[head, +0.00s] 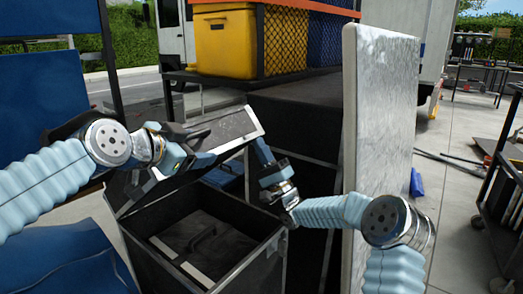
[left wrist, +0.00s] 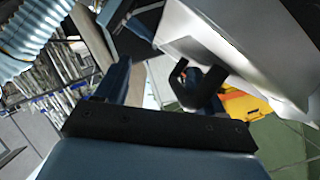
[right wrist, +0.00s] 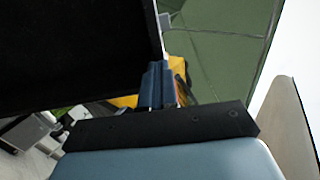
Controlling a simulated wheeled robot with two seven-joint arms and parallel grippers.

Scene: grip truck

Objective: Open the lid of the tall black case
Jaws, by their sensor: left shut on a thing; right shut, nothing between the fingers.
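The tall black case (head: 262,255) stands at the lower middle of the head view. Its lid (head: 235,128) is raised and tilted back, so the dark inside shows. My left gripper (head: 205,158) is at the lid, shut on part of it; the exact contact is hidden. In the left wrist view a light grey panel (left wrist: 240,40) and a dark bracket-like part (left wrist: 200,86) are close to that gripper. My right gripper (head: 262,150) is beside the lid's right end, shut and empty. In the right wrist view its closed fingers (right wrist: 157,85) are beside a dark panel (right wrist: 70,50).
A pale upright panel (head: 375,150) stands right of the case. Behind it, a dark platform (head: 315,100) carries yellow (head: 226,45) and blue bins. Blue-covered items (head: 60,262) are at the left. A dark shelf cart (head: 505,190) is at the far right; open pavement lies between.

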